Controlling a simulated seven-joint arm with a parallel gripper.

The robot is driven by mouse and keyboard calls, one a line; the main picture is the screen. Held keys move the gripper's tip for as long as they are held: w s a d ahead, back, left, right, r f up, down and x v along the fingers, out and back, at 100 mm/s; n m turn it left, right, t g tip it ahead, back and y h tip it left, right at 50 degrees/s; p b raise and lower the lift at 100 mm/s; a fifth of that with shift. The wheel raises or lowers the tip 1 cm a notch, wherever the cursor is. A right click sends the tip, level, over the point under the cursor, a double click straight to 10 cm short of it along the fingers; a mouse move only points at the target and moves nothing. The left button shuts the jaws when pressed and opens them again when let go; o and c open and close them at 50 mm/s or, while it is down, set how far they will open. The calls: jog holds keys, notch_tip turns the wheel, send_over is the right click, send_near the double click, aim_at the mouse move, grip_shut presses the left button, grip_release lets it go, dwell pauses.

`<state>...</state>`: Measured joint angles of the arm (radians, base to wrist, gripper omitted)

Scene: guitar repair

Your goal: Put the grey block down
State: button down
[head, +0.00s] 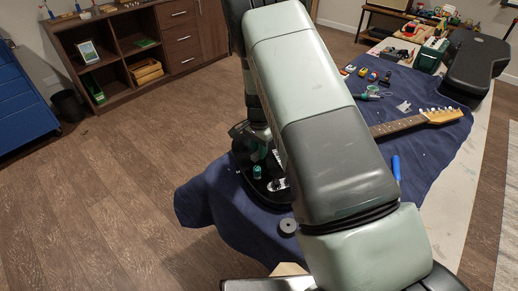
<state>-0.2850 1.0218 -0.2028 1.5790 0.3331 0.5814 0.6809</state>
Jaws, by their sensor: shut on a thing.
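My arm crosses the middle of the head view and covers much of the work table. My gripper (246,132) shows only in part, dark and small, beyond the arm and over the body end of the guitar. It is shut, but its fingertips are not clear. The grey block in it cannot be made out clearly; the arm and gripper hide most of that spot.
A guitar, with its dark body (243,166) and neck (398,125), lies on a blue cloth (222,203). A grey round piece (288,227) and a blue tool (396,167) lie near it. Small coloured items and a black case (474,62) are at the far right.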

jog(key=shift+f, duration=0.1)
jog(key=c, duration=1)
grip_release()
notch_tip(320, 180, up, 22)
jog(key=s+d+n+t, duration=0.1)
jog(key=s, duration=0.2)
jog(key=s+d+r+n+t+y, duration=0.1)
jog(key=s+d+r+n+t, duration=0.15)
jog(key=s+r, duration=0.7)
jog(key=s+d+r+n, duration=0.1)
jog(key=s+r+n, duration=0.1)
jog(key=s, duration=0.4)
jog(key=s+d+r+n+t, duration=0.1)
jog(key=s+r+n, duration=0.1)
jog(key=s, duration=0.5)
jog(key=s+d+r+n+t+h, duration=0.1)
jog(key=s+d+r+n, duration=0.1)
jog(key=s, duration=0.4)
jog(key=shift+v, duration=0.95)
